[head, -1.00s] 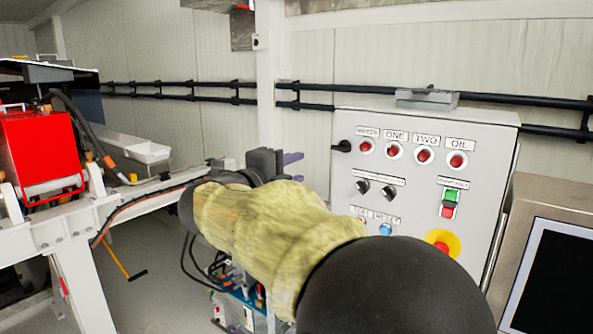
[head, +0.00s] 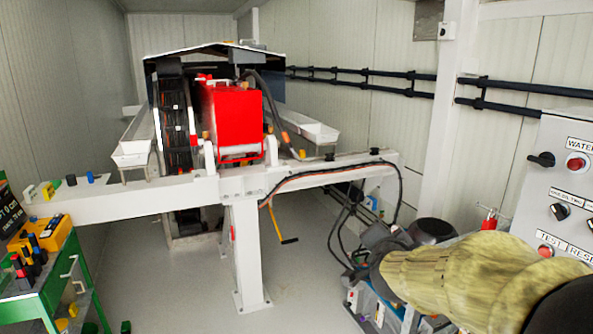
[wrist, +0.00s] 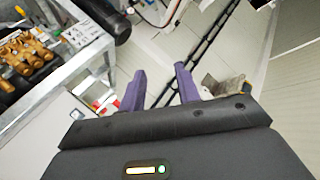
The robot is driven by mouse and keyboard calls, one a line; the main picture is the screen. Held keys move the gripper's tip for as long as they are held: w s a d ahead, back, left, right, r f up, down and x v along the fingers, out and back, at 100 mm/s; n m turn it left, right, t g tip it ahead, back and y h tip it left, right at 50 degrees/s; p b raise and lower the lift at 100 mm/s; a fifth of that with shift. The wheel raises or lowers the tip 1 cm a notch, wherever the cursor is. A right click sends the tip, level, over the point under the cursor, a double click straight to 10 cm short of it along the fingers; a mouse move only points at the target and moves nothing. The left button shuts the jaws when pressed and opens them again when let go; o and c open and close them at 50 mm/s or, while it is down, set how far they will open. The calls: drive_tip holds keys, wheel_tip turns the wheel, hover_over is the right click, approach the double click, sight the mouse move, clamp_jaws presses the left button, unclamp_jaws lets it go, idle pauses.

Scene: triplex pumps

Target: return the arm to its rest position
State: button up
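My arm (head: 455,270), in a yellowish sleeve with black joints, reaches in from the lower right of the head view. Its far end is bent down beside the equipment under the panel, and my gripper's fingers cannot be made out there. In the wrist view my gripper (wrist: 160,70) shows two purple fingers standing apart with nothing held between them. Floor and a dark rail show behind the fingers.
The control panel (head: 562,190) stands close at the right, near my arm. A white beam frame (head: 245,250) with a red unit (head: 232,118) fills the middle. A green tool cart (head: 62,290) is at lower left. Floor between cart and frame is clear.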

drive_tip(key=s+a+f+n+g+y, duration=0.3)
drive_tip(key=s+f+n+g, duration=0.7)
drive_tip(key=s+f, duration=1)
drive_tip(key=shift+s+a+f+n+g, duration=0.2)
drive_tip(key=shift+a+f+n+g, duration=0.25)
drive_tip(key=shift+g, duration=0.15)
